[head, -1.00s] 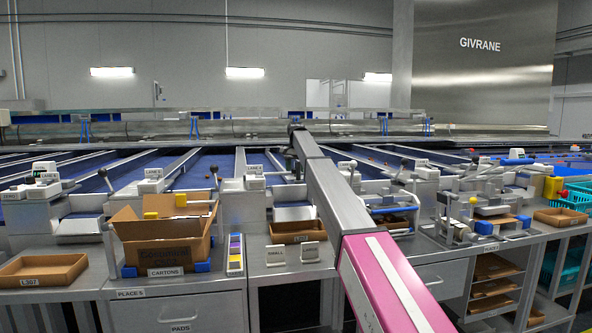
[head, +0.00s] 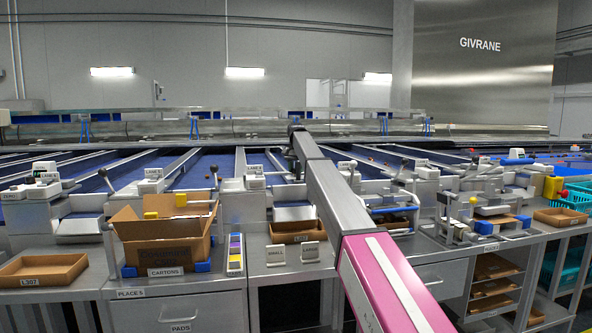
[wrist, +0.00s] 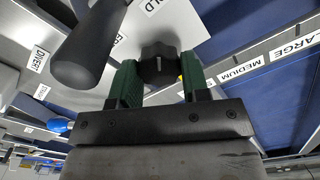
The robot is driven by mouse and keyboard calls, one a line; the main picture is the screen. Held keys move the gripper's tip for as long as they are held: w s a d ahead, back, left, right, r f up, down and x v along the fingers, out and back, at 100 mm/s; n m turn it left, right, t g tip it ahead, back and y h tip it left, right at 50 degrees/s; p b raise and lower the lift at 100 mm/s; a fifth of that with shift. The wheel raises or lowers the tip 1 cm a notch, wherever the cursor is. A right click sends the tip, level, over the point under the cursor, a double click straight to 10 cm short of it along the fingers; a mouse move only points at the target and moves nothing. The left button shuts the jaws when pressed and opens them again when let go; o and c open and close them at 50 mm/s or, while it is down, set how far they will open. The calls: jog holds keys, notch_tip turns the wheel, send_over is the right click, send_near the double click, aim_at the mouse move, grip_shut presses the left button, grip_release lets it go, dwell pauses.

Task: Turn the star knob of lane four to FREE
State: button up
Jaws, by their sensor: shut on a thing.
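In the wrist view the black star knob (wrist: 159,63) sits between the two green fingers of my gripper (wrist: 160,80), which are shut on it. The knob is on a pale plate with a partly cut-off label reading "OLD" (wrist: 150,6) and another label mostly hidden. A "DIVERT" label (wrist: 38,58) lies to the left. I cannot tell which label the knob points to. In the head view my gripper (head: 291,166) is small and partly hidden by my arm at the lane fronts.
A dark, rounded lever handle (wrist: 90,45) stands close left of the knob in the wrist view. "MEDIUM" (wrist: 238,71) and "LARGE" (wrist: 292,47) labels lie to the right. An open carton (head: 165,250) and a shallow brown tray (head: 40,270) stand on the bench.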

jog(key=n, duration=0.7)
jog(key=shift+a+n, duration=0.1)
jog(key=shift+n, duration=0.3)
jog(key=n, duration=0.3)
jog(key=shift+n, duration=2.1)
jog(key=o, duration=0.9)
jog(key=shift+r, duration=0.1)
notch_tip(320, 180, up, 11)
jog(key=shift+f, duration=0.15)
